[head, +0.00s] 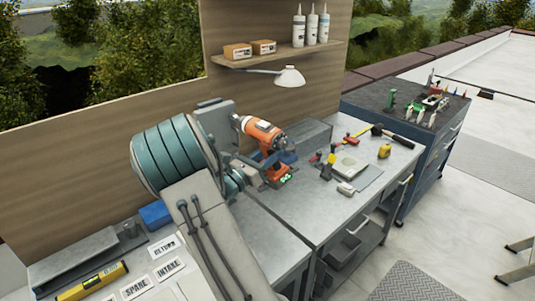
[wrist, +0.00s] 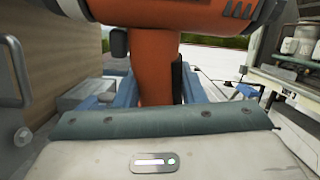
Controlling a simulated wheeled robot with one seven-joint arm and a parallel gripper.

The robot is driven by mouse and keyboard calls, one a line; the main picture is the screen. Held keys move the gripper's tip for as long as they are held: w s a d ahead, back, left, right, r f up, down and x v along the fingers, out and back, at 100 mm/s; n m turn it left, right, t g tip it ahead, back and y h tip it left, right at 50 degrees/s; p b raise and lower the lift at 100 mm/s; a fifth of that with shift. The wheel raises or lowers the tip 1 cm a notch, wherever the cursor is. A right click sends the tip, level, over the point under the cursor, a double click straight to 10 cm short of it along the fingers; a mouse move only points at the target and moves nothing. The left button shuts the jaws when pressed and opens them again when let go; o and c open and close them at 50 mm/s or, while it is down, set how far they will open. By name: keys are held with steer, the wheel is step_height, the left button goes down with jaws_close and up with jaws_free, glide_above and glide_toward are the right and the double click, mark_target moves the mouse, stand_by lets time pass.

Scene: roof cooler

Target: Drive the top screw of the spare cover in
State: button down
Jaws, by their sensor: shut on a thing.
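An orange power drill (head: 262,133) stands upright in the head view, its dark nose toward the right. Its handle (wrist: 154,70) fills the middle of the wrist view. My gripper (head: 262,168) is shut on that handle, with a jaw on each side; it also shows in the wrist view (wrist: 155,92). The drill's tip and any screw are hidden or too small to tell. A plate marked SPARE (head: 135,288) lies at the lower left of the bench. I cannot make out the spare cover itself with certainty.
The RETURN (head: 164,248) and INTAKE (head: 168,270) plates and a yellow level (head: 92,281) lie at the left. A hammer (head: 396,136) and small tools lie on the right bench. A lamp (head: 289,76) hangs above. A tool cabinet (head: 410,118) stands at the right.

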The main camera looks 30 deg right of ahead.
steer(key=s+d, duration=0.1)
steer(key=s, duration=0.5)
stand_by(1.0)
